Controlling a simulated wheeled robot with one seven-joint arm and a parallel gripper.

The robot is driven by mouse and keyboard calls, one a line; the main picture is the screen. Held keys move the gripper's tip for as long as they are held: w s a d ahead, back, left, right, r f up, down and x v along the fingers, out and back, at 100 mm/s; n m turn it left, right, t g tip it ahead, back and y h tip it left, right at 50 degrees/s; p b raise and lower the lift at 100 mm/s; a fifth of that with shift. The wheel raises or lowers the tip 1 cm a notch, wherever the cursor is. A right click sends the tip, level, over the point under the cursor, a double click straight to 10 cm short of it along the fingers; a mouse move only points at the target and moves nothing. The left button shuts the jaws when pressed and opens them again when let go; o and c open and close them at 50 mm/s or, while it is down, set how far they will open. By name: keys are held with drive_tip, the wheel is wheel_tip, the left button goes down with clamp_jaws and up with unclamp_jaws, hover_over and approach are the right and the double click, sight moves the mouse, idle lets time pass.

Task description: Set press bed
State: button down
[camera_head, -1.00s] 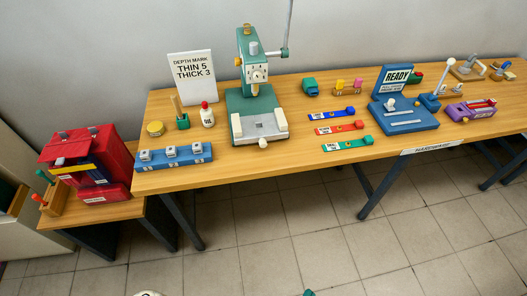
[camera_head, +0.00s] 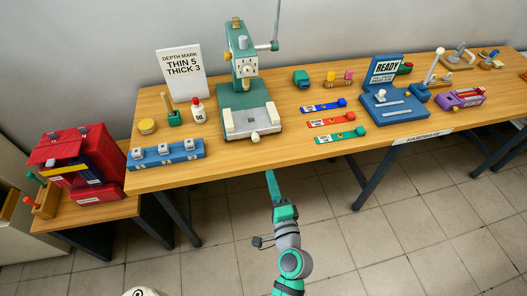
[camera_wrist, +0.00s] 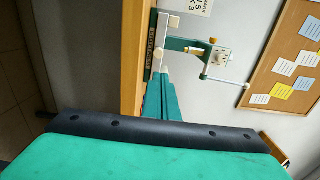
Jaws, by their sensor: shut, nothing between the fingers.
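A green press (camera_head: 243,85) stands on the wooden table, with a dial on its head and a lever (camera_head: 272,42) rising at its right. Its pale bed (camera_head: 249,121) has two cream side blocks and a cream knob (camera_head: 255,137) at the front. The press also shows sideways in the wrist view (camera_wrist: 192,47). A white sign (camera_head: 182,74) reads "DEPTH MARK THIN 5 THICK 3". My gripper (camera_head: 270,174) is shut and empty, in front of the table's front edge and below the press. Its green fingers (camera_wrist: 162,98) point toward the press in the wrist view.
A blue block with several clamps (camera_head: 166,154), a glue bottle (camera_head: 198,110) and a jar (camera_head: 147,126) stand left of the press. Blue, red (camera_head: 337,121) and green strips and a blue "READY" stand (camera_head: 386,72) are to the right. A red case (camera_head: 82,160) sits at lower left.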

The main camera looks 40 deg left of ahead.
drive_tip(key=x, duration=1.4)
drive_tip(key=shift+s, duration=0.1)
